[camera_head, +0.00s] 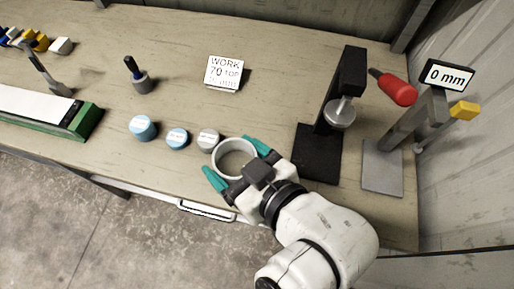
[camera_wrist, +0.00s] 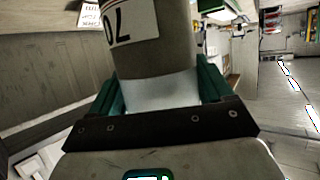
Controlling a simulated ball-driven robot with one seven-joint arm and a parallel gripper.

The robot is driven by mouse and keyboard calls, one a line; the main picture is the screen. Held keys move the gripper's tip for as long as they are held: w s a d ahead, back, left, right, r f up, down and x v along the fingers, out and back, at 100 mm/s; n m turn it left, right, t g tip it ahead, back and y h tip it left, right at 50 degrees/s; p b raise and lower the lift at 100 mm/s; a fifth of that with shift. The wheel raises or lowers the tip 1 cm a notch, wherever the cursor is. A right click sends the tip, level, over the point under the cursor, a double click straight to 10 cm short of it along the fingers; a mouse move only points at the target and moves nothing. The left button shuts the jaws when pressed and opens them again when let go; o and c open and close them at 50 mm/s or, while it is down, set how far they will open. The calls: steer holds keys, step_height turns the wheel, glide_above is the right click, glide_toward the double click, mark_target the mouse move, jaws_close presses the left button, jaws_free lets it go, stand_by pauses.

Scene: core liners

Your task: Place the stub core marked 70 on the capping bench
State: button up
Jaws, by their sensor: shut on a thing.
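The stub core (camera_wrist: 152,48) is a grey-brown cylinder with a white label reading 70, seen upside down in the wrist view, and a pale band nearer my gripper. In the head view its round end (camera_head: 235,159) shows as a pale ring around a grey middle, at the bench's front edge. My gripper (camera_head: 236,163) is shut on it, one teal finger on each side; the fingers also show in the wrist view (camera_wrist: 160,88). The capping bench (camera_head: 185,65) is a long wooden top. I cannot tell whether the core touches it.
A grey-topped cap (camera_head: 208,139) and two blue-topped ones (camera_head: 177,138) (camera_head: 143,127) stand left of the core. A sign reading WORK 70 (camera_head: 226,73) stands behind. A black press (camera_head: 323,140) and a 0 mm gauge stand (camera_head: 383,169) are at right. Bare wood lies between sign and press.

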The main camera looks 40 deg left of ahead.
mark_target(246, 147)
steer(key=w, duration=0.2)
steer(key=w+a+f, duration=0.1)
steer(key=shift+w+f+p, duration=0.1)
steer(key=shift+w+p, duration=0.2)
steer(key=w+a+f+p, duration=0.1)
steer(key=w+f, duration=0.3)
steer(key=f, duration=0.5)
steer(key=shift+w+a, duration=0.2)
steer(key=shift+f, duration=0.1)
steer(key=shift+f, duration=0.15)
steer(key=o, duration=0.9)
